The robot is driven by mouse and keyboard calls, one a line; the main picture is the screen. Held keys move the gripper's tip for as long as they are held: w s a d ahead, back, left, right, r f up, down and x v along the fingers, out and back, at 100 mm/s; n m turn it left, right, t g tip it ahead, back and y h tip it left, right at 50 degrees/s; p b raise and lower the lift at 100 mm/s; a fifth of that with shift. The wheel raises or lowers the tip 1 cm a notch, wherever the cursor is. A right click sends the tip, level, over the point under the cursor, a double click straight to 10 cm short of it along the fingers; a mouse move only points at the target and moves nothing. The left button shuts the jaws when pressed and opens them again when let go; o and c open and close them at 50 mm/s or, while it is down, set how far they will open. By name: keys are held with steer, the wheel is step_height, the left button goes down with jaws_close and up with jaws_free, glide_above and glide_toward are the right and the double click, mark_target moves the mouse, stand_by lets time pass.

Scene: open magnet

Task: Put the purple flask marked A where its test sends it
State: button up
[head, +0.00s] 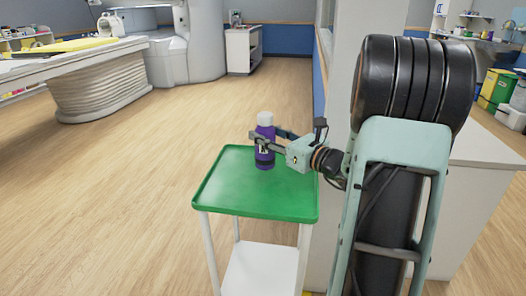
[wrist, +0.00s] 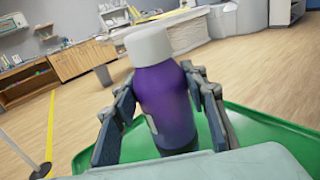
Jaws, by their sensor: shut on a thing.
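The purple flask (head: 265,145) has a white cap and a label with a dark mark, and it is upright at the back right of the green tray-topped stand (head: 240,190). My gripper (head: 267,142) is shut on the flask from the right. In the wrist view the flask (wrist: 165,100) is between the two fingers (wrist: 165,115), with the green top (wrist: 265,130) around and below it. I cannot tell whether the flask's base touches the tray. The letter on its label is not clear.
A white lower shelf (head: 260,268) is under the green top. A patient table (head: 70,60) and scanner (head: 185,45) stand at the back left. A white counter (head: 480,170) is at the right. Open wood floor (head: 100,200) lies left of the stand.

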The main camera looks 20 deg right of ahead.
mark_target(265, 160)
steer(key=shift+w+a+f, duration=0.2)
steer(key=shift+w+f, duration=0.15)
steer(key=shift+f, duration=0.15)
steer(key=shift+w+f+b, duration=0.1)
steer(key=shift+f+b, duration=0.8)
steer(key=shift+f, duration=0.65)
steer(key=shift+f, duration=0.2)
steer(key=o, duration=1.5)
steer(key=shift+r, duration=0.1)
